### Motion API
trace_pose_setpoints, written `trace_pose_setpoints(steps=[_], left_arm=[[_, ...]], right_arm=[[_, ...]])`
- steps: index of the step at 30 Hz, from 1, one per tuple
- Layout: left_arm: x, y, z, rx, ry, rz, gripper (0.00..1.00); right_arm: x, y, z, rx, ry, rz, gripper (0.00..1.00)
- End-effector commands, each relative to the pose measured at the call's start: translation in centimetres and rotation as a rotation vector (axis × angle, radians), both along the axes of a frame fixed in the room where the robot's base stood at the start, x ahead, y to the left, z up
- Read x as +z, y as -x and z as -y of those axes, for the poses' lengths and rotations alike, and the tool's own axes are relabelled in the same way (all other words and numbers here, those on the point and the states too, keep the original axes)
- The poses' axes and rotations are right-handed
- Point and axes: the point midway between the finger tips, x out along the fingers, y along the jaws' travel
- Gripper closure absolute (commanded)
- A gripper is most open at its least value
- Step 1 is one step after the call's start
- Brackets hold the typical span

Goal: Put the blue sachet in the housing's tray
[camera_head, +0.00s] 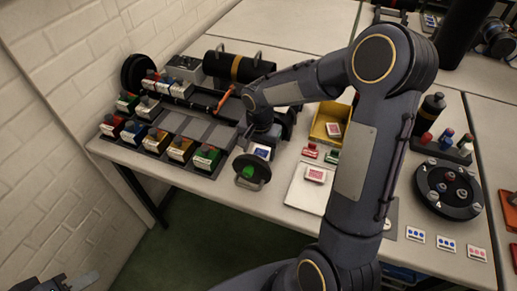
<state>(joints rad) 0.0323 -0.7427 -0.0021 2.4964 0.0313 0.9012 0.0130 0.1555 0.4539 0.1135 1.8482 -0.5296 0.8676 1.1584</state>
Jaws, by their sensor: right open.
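A small white packet with a blue face, which looks like the blue sachet (262,152), shows just below the end of my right arm, partly covered by it. My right gripper (246,140) is open close above and beside this packet; its fingertips are small and dark, and I cannot tell if they touch it. A dark cylinder with an orange band (237,67) lies at the back, probably the housing. A dark round end piece with a handle and a green item (250,171) is at the table's front edge. I cannot clearly make out the housing's tray. My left gripper (70,283) is at the bottom left corner, away from the table.
Racks of coloured boxes (160,140) fill the table's left. A yellow bin (326,137) holds a red-marked packet. A white plate (303,194) carries another red-marked packet (315,174). A round dark dial (447,190) and dotted cards (445,243) are at right. My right arm hides the middle.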

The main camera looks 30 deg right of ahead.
Motion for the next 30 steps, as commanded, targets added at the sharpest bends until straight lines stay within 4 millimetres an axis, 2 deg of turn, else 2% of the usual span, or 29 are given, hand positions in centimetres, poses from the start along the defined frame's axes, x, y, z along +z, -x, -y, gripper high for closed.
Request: trace_pose_setpoints(steps=[1, 2, 8, 9, 21, 27, 30], left_arm=[[-0.3, 0.0, 0.0, 0.0, 0.0, 0.0, 0.64], [-0.3, 0.0, 0.0, 0.0, 0.0, 0.0, 0.64], [1.5, 0.0, 0.0, 0.0, 0.0, 0.0, 0.64], [1.2, 0.0, 0.0, 0.0, 0.0, 0.001, 0.64], [1.0, 0.0, 0.0, 0.0, 0.0, 0.0, 0.64], [1.0, 0.0, 0.0, 0.0, 0.0, 0.0, 0.64], [1.1, 0.0, 0.0, 0.0, 0.0, 0.0, 0.64]], right_arm=[[-1.6, 1.1, 0.4, -0.004, 0.003, -0.039, 0.25], [-1.5, 1.1, 0.4, -0.004, 0.003, -0.039, 0.25], [0.2, 1.1, 0.4, -0.005, 0.004, -0.041, 0.25], [0.5, 1.0, 0.4, -0.005, 0.005, -0.037, 0.25], [9.7, 0.7, 0.1, 0.0, 0.002, -0.024, 0.25], [12.0, 0.8, 0.1, 0.001, 0.002, -0.026, 0.25], [12.9, 1.5, 0.1, 0.022, -0.006, -0.012, 0.25]])
